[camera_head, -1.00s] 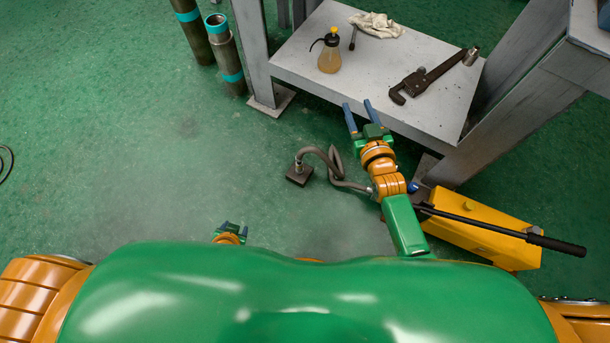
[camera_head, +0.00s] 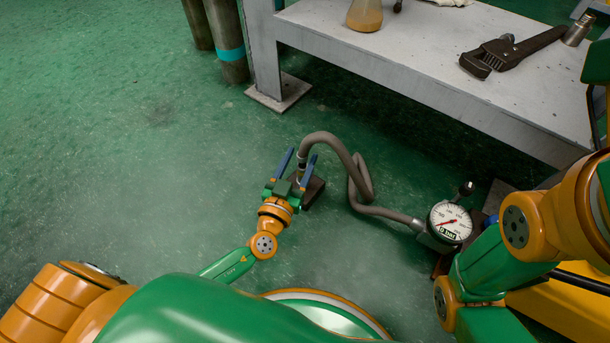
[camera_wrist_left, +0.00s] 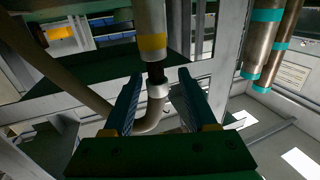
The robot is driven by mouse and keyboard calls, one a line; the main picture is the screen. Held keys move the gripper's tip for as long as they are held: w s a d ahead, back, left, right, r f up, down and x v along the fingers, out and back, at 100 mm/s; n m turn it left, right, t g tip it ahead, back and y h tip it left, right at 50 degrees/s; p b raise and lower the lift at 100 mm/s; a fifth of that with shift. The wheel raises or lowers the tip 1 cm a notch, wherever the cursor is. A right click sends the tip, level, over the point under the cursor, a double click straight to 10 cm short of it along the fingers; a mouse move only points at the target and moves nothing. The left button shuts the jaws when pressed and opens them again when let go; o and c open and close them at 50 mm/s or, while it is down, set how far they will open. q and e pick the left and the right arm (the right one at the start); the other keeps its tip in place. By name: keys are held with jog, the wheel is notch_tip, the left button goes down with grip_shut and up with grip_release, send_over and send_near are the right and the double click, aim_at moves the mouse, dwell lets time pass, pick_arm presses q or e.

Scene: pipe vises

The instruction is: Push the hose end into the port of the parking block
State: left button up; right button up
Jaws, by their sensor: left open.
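The grey hose (camera_head: 335,145) arches from the gauge to the parking block (camera_head: 314,192), a small dark block on the floor. My left gripper (camera_head: 297,158) is open at the hose end, a finger on each side of it, just above the block. In the left wrist view the hose end's silver collar (camera_wrist_left: 158,90) sits between the spread blue fingers. A dark neck joins it to a grey cylinder with a yellow band (camera_wrist_left: 152,42). I cannot tell how deep the end sits in the port. My right arm comes in at the right; its fingers are out of view.
A round gauge (camera_head: 450,222) sits at the hose's other end, by the yellow pump (camera_head: 565,308). A grey bench shelf (camera_head: 400,65) stands behind, with a pipe wrench (camera_head: 515,50) and an oil bottle (camera_head: 365,14). The green floor left of the block is clear.

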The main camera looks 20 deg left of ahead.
pick_arm(q)
jog(key=w, duration=0.4)
jog(key=shift+d+r, duration=0.2)
jog(key=shift+d, duration=0.05)
grip_shut()
dwell(1.0)
